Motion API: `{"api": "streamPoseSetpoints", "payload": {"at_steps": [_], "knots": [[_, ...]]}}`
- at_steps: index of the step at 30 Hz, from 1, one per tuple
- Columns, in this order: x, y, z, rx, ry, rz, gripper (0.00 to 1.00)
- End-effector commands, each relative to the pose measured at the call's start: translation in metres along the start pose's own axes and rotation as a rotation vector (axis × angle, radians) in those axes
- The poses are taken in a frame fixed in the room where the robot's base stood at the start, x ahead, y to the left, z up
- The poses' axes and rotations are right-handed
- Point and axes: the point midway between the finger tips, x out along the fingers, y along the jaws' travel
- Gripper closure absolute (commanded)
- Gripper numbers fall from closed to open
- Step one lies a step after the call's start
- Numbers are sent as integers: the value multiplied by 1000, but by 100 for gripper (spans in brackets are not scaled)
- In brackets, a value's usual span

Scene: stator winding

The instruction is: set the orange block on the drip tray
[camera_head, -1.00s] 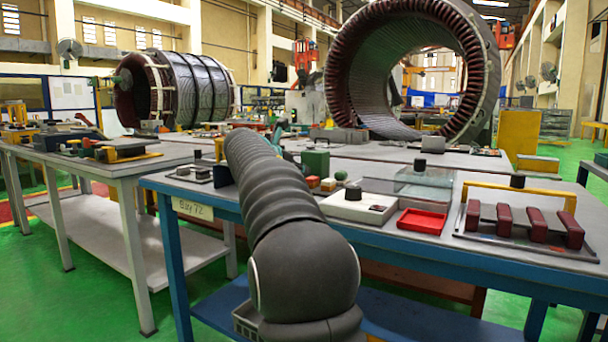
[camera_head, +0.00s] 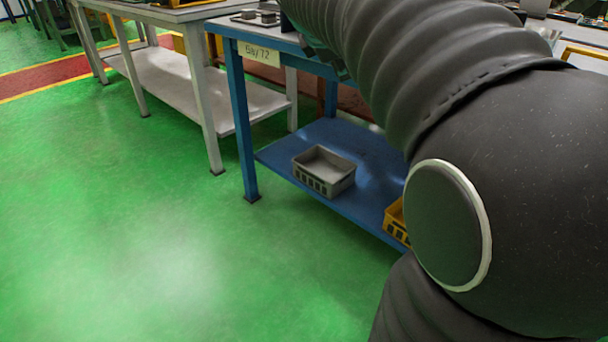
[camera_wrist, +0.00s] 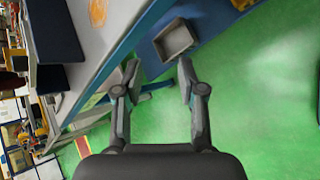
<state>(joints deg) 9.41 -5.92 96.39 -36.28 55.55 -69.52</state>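My gripper (camera_wrist: 158,78) is open and empty in the wrist view, its two fingers apart over the green floor and table edge. I make out neither the orange block nor the drip tray in the current views. In the head view my dark arm covers most of the blue table's top, so anything there is hidden. A small orange patch (camera_wrist: 97,12) at the top of the wrist view is too unclear to name.
The blue table's lower shelf (camera_head: 345,140) holds a grey bin (camera_head: 324,171) and a yellow bin (camera_head: 396,222). The grey bin also shows in the wrist view (camera_wrist: 175,40). A grey table (camera_head: 187,13) stands to the left. Green floor (camera_head: 120,230) is clear at left.

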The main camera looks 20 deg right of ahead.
Motion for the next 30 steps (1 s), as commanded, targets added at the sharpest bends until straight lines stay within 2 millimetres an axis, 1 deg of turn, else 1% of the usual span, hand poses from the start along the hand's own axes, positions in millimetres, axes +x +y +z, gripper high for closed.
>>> {"api": "streamPoseSetpoints", "payload": {"at_steps": [1, 2, 3, 5, 6, 8, 9, 11, 12, 14, 15, 18, 21, 24, 30], "knots": [[-14, -25, -10, 100, 48, -15, 60], [-20, -40, -17, 165, 76, -28, 60], [-27, -60, -26, 252, 111, -49, 60], [-38, -90, -38, 382, 161, -86, 60], [-45, -110, -47, 468, 193, -116, 60], [-54, -141, -59, 599, 234, -164, 60], [-60, -163, -68, 685, 260, -201, 60], [-68, -195, -80, 814, 291, -260, 60], [-73, -216, -87, 896, 308, -302, 60], [-79, -245, -98, 1011, 328, -364, 60], [-82, -263, -104, 1081, 336, -403, 60], [-87, -299, -116, 1223, 347, -489, 60], [-90, -321, -124, 1314, 347, -548, 60], [-91, -332, -128, 1358, 345, -576, 60], [-91, -334, -129, 1369, 342, -583, 60]]}}
